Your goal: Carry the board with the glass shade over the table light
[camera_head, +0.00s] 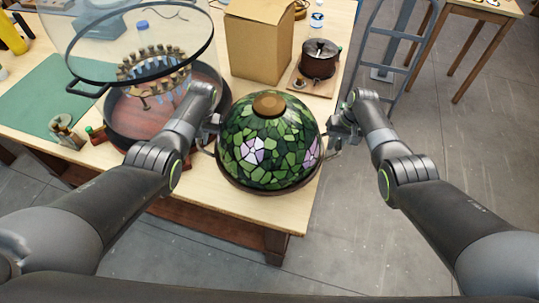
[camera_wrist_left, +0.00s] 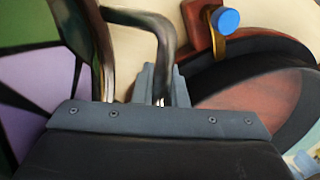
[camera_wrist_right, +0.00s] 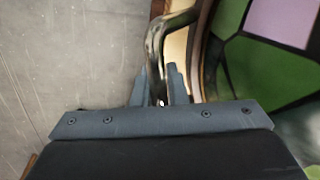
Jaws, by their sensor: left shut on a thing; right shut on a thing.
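The glass shade (camera_head: 268,145) is a green leaded dome with pale purple flowers and a brown cap. It sits dome up on a round brown board (camera_head: 268,191), whose rim shows below it. My left gripper (camera_head: 213,127) is shut on the board's left metal handle, which shows in the left wrist view (camera_wrist_left: 168,55). My right gripper (camera_head: 336,133) is shut on the right handle, seen in the right wrist view (camera_wrist_right: 154,48). The board looks roughly level at the table's right front corner; its height above the top is unclear. I cannot pick out the table light with certainty.
A dark round tub (camera_head: 121,122) holding a ring of upright brownish pieces stands left, under a tilted clear cover (camera_head: 135,22). A cardboard box (camera_head: 258,43) and a brown drum (camera_head: 319,58) stand behind.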

